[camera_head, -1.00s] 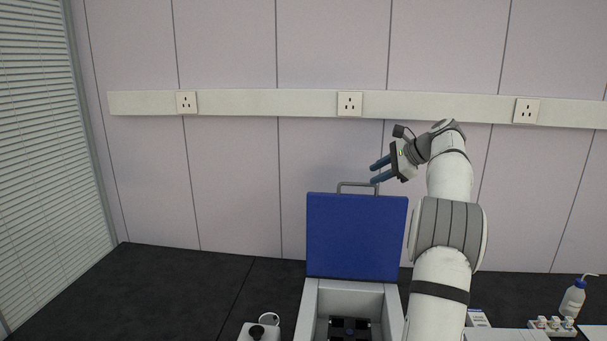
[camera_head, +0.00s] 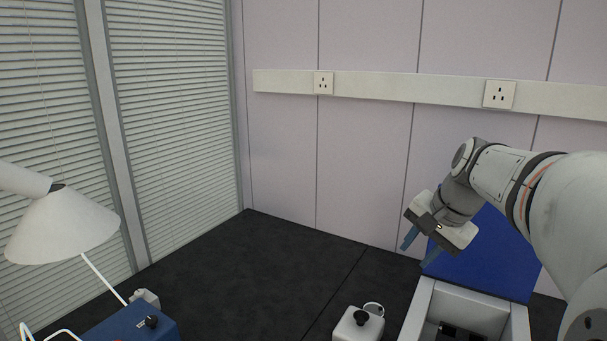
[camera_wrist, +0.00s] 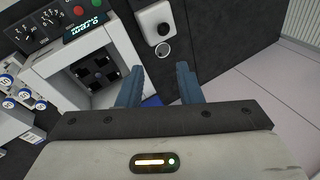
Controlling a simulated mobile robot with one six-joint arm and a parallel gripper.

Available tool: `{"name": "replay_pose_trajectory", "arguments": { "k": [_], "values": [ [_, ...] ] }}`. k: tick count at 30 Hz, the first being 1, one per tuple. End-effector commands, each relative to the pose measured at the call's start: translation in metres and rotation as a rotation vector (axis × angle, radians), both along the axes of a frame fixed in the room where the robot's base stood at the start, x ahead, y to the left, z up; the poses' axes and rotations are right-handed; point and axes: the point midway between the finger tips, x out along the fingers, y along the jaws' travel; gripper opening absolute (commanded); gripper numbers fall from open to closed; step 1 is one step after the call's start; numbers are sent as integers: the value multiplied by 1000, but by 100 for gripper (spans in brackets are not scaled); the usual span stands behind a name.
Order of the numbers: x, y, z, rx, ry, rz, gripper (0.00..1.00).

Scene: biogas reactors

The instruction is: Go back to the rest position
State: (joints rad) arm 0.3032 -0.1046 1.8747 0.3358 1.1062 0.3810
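My gripper (camera_head: 424,251) is in the right half of the head view, with its blue fingers pointing down and to the left. The fingers are apart with nothing between them, and they show apart and empty in the wrist view too (camera_wrist: 158,88). Behind the gripper in the head view is the raised blue lid (camera_head: 490,258) of a white box-like device (camera_head: 425,305). The device's open well holds a dark insert, also seen in the wrist view (camera_wrist: 97,72). I cannot tell the exact gap between the fingers and the lid.
A small white unit with a black knob (camera_head: 358,325) stands left of the device. A white lamp (camera_head: 65,228) and a blue box (camera_head: 125,322) are at the left. Vials (camera_wrist: 15,95) sit by the device. The dark bench (camera_head: 270,265) is bare in the middle.

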Motion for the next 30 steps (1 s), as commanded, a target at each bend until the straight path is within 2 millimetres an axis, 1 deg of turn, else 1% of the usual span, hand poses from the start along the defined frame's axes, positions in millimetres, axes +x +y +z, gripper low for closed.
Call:
{"name": "replay_pose_trajectory", "arguments": {
  "k": [1,3,5,6,9,12,13,15,18,30],
  "values": [
    [-23,17,-15,-52,-2,78,32],
    [-52,32,-34,-125,-4,186,32],
    [-77,43,-52,-187,-7,282,32],
    [-94,50,-64,-227,-8,346,32],
    [-130,60,-92,-316,-15,490,32],
    [-157,66,-115,-385,-23,609,32],
    [-164,67,-121,-401,-24,636,32],
    [-174,68,-130,-429,-25,686,32],
    [-182,68,-138,-452,-28,724,32],
    [-184,68,-139,-455,-27,731,32]
  ]
}}
